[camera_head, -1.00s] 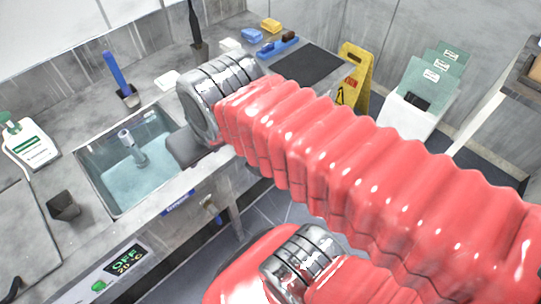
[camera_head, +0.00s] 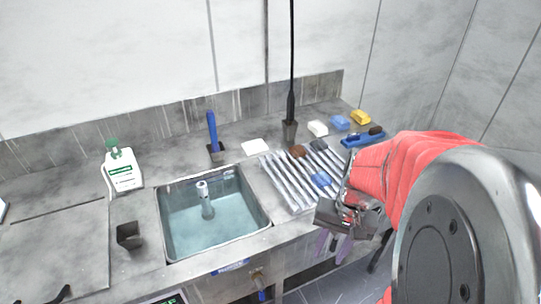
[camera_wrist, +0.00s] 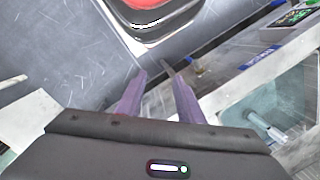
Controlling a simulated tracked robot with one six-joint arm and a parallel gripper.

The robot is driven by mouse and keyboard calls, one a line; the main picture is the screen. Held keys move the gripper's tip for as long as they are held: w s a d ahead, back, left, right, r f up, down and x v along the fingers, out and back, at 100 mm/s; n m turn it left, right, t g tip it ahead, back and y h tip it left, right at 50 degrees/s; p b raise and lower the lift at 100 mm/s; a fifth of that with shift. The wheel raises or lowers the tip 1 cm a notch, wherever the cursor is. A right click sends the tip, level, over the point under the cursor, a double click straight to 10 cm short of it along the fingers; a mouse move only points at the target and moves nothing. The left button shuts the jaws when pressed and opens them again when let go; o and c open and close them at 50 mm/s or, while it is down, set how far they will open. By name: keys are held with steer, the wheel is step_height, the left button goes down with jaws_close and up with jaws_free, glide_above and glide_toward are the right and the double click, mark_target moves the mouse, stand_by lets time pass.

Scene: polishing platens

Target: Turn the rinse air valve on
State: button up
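In the head view, a small brass valve with a blue handle (camera_head: 259,281) sits on the counter's front face, below the sink. Its on or off position is too small to tell. A small brass and blue fitting (camera_wrist: 196,69) in the wrist view looks like the same valve, just right of the fingertips. My gripper (camera_head: 333,246) has purple fingers pointing down by the counter's front edge, right of the valve and apart from it. In the wrist view my gripper (camera_wrist: 155,70) is open, with a gap between the fingers and nothing held.
The sink (camera_head: 212,215) holds water and a spout. A ribbed drain rack (camera_head: 287,180) lies right of it, with brushes on it. A white bottle (camera_head: 122,168) and a dark cup (camera_head: 129,236) stand to the left. A green-lit display (camera_head: 170,298) is at the lower edge.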

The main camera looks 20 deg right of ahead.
steer(key=s+d+f+m+y, duration=0.2)
steer(key=f+m+y, duration=0.15)
steer(key=f, duration=0.25)
steer(key=s+d+f+m+y, duration=0.2)
steer(key=f+m+y, duration=0.1)
steer(key=f+m, duration=0.15)
steer(key=m+t+h, duration=0.4)
steer(key=m+t, duration=1.4)
glide_toward(334, 245)
steer(key=s+d+f, duration=0.1)
steer(key=s+d, duration=0.1)
steer(key=s, duration=0.1)
steer(key=shift+a+f, duration=0.1)
steer(key=shift+a, duration=0.1)
steer(key=shift+f+x, duration=0.15)
steer(key=shift+x, duration=3.3)
steer(key=shift+f+x, duration=0.15)
steer(key=shift+x, duration=3.35)
jaws_close()
